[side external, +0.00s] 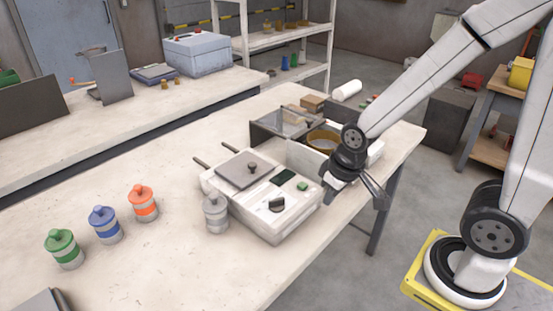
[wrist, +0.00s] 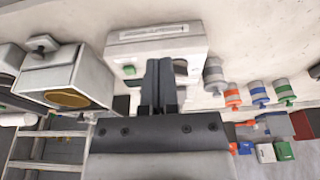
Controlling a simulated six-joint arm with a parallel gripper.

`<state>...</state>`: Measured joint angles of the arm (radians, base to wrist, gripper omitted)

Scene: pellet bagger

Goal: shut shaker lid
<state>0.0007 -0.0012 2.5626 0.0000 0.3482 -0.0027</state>
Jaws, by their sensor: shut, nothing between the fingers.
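The shaker appears to be the pale box with a round yellow sieve (side external: 322,140), standing behind the white control unit; the sieve also shows in the wrist view (wrist: 67,99). A grey panel (side external: 287,121) stands raised behind the sieve and looks like its open lid; the sieve is uncovered. In the wrist view a pale flap with a small knob (wrist: 40,44) lies at the box's far edge. My gripper (side external: 328,194) is shut and empty, near the right corner of the control unit; the shut fingers show in the wrist view (wrist: 165,68). My wrist partly hides the shaker.
The white control unit (side external: 285,218) has a flat grey lid with a knob and a green button. A grey canister (side external: 215,213) stands against it. Green, blue and orange canisters (side external: 104,226) stand at the left. The table front is mostly clear.

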